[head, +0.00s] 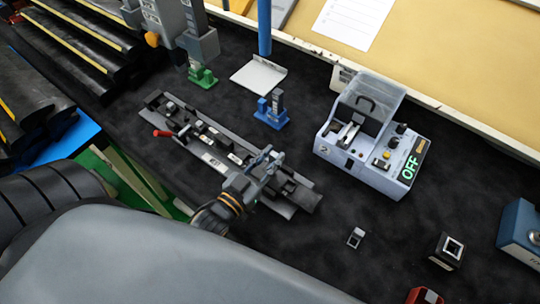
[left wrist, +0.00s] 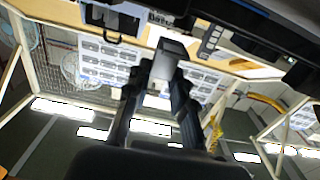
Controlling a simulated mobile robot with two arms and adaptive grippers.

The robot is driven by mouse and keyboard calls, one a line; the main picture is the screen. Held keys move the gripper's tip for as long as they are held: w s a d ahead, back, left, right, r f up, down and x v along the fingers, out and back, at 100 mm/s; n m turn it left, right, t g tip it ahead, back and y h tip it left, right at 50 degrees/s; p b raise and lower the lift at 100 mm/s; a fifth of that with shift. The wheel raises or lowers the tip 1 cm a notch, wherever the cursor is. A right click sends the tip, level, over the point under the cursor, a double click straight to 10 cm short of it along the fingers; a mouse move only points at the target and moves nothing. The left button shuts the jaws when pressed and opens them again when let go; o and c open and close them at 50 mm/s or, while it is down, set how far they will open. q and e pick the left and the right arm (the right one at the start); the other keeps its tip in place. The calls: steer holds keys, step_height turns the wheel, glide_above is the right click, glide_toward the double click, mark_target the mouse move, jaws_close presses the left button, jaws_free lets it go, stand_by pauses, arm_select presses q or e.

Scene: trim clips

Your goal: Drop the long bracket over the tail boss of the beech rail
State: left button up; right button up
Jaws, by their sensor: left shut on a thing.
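My left gripper (head: 268,162) is over the right part of a long dark fixture (head: 192,146) on the black bench mat. In the left wrist view its two fingers (left wrist: 160,82) are closed on a small dark grey piece (left wrist: 172,47), which I take to be the long bracket. The gripper and arm hide part of the fixture beneath. The fixture bears a row of dark and pale blocks and a red-handled lever (head: 162,133). No beech-coloured rail stands out, and I cannot single out the tail boss. My right gripper is in neither view.
A grey machine (head: 368,135) with a clear cover and an "OFF" display stands to the right. A blue stand (head: 271,113) and a green stand (head: 203,77) are behind the fixture. A small metal block (head: 355,238) lies in front. The mat right of the fixture is mostly clear.

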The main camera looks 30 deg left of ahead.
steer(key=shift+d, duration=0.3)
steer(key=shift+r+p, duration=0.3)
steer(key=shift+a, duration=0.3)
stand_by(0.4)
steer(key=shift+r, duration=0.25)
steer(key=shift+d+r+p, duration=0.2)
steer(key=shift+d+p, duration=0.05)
steer(key=shift+p, duration=0.2)
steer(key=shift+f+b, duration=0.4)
stand_by(0.7)
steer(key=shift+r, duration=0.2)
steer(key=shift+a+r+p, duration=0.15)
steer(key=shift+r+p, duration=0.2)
steer(key=shift+p, duration=0.2)
